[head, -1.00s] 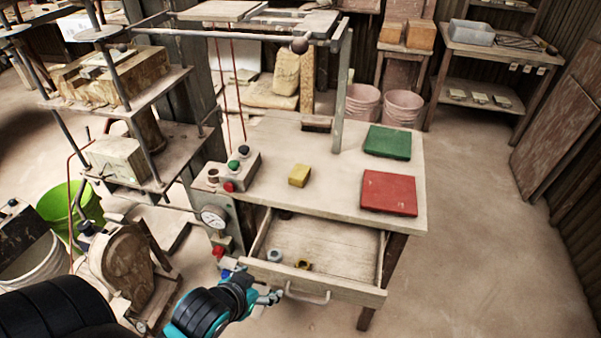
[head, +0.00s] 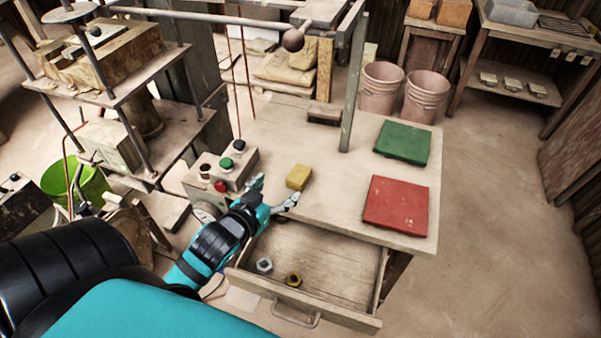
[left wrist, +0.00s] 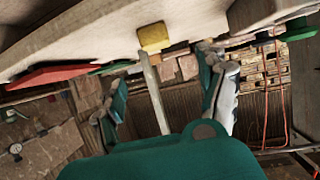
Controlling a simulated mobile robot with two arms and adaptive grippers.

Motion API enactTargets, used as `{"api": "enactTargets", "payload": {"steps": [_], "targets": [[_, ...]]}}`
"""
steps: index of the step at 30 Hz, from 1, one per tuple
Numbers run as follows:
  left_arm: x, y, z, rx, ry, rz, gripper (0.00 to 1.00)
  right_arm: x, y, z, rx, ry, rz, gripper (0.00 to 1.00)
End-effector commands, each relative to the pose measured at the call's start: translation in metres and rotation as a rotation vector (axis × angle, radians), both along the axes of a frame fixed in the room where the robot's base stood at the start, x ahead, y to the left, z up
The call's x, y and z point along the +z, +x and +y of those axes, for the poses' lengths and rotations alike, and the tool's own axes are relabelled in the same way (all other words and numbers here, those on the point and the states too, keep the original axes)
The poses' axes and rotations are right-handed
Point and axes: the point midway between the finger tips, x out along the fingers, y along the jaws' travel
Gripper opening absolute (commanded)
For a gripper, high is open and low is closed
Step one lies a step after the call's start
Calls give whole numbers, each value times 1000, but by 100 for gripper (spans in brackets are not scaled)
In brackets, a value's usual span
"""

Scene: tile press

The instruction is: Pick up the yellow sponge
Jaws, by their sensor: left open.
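The yellow sponge (head: 299,177) lies on the wooden table top, left of the red pad. It also shows near the top middle of the left wrist view (left wrist: 153,37). My left gripper (head: 272,194) is open and empty at the table's front edge, just short of the sponge. Its fingers are spread apart, with one fingertip close to the sponge's near side. In the left wrist view the open fingers (left wrist: 158,85) have the sponge ahead of the gap between them. My right gripper is not in view.
A red pad (head: 396,206) and a green pad (head: 402,143) lie on the table's right side. A control box (head: 221,170) with buttons stands left of the sponge. The open drawer (head: 318,262) holds two nuts below the gripper. A metal post (head: 353,90) rises behind.

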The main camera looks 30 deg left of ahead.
Motion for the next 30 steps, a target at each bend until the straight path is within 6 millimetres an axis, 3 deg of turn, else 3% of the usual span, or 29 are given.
{"api": "enactTargets", "payload": {"steps": [4, 9, 17, 24, 30], "targets": [[-11, 32, 4, 0, 1, -2, 75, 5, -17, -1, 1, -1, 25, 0], [-22, 58, 7, 0, 1, -1, 75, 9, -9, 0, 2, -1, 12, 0], [-31, 74, 8, 0, 1, 0, 75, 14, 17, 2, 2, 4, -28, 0], [-47, 106, 10, 0, 1, -1, 75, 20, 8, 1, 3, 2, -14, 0], [-52, 114, 11, 0, 1, 0, 75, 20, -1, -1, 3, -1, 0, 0]]}}
